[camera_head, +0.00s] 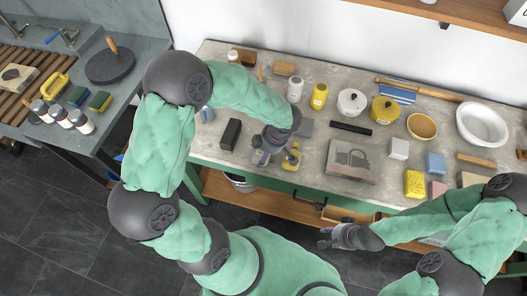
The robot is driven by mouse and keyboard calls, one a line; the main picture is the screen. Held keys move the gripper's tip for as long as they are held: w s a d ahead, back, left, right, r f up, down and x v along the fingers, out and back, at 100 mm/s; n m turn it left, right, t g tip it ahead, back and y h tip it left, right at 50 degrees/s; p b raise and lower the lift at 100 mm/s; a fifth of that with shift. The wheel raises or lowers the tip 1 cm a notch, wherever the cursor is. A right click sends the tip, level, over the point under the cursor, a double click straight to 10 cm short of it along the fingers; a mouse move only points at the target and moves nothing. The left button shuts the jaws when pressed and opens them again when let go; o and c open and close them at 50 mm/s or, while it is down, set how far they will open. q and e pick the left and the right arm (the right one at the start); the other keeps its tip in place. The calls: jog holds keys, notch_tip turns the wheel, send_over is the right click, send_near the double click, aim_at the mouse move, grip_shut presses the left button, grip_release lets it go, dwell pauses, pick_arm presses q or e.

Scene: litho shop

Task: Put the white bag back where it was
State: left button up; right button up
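I cannot make out a clear white bag in the head view. A small white block-like item (398,148) sits on the grey worktop (318,140) right of the middle; I cannot tell whether it is a bag. My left gripper (261,157) points down over the front of the worktop, between a black block (231,134) and a yellow bottle (292,157). Its fingers are small and partly hidden by the wrist, so I cannot tell what is between them. My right gripper (326,238) is low, in front of the worktop, with nothing visible in it.
A grey stone slab (352,160) lies right of the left gripper. A side sink bench (135,55) stands left.

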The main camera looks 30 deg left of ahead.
pick_arm(q)
jog(key=shift+o, duration=1.3)
jog(key=shift+r, duration=0.15)
jog(key=p+v, duration=0.2)
jog(key=v, duration=0.9)
jog(key=shift+r, duration=0.45)
jog(key=shift+d, duration=0.15)
